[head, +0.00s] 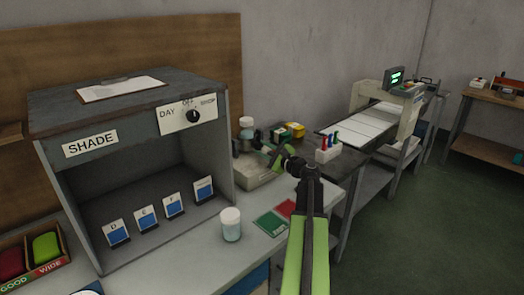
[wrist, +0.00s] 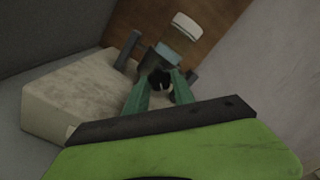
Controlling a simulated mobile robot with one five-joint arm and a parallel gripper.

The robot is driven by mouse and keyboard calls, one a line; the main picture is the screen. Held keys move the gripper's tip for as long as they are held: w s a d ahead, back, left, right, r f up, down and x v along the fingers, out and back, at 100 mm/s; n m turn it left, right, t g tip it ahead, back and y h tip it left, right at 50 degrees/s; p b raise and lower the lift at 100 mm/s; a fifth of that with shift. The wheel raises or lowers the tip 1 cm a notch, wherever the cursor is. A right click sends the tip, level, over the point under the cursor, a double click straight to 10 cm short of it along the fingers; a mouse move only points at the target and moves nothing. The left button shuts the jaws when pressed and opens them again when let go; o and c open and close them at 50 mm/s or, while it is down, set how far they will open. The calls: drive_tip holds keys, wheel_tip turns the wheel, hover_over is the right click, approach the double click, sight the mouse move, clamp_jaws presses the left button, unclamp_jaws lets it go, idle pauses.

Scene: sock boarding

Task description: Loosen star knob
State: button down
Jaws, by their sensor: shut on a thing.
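The black star knob (wrist: 160,80) shows in the wrist view, between the green fingertips of my gripper (wrist: 157,92). My gripper is shut on it. The knob sits at the front of a grey clamp (wrist: 135,50) on a pale boxy base (wrist: 75,100). A jar with a white lid (wrist: 187,24) stands in the clamp, just behind the knob. In the head view my gripper (head: 264,148) reaches the machine (head: 258,176) right of the shade booth, and the jar (head: 247,123) rises behind it. The knob itself is hidden there by my gripper.
The grey shade booth (head: 140,95) stands close on the left of the machine. A white-lidded jar (head: 231,225) and green and red cards (head: 271,223) lie in front. A pen holder (head: 327,153) and yellow box (head: 295,130) are on the right.

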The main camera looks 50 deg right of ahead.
drive_tip(key=n, duration=0.7)
drive_tip(key=shift+w, duration=0.1)
drive_tip(key=n, duration=0.7)
drive_tip(key=shift+n, duration=0.3)
drive_tip(key=n, duration=0.4)
drive_tip(key=shift+n, duration=2.5)
drive_tip(key=c, duration=1.1)
unclamp_jaws()
drive_tip(key=shift+o, duration=0.2)
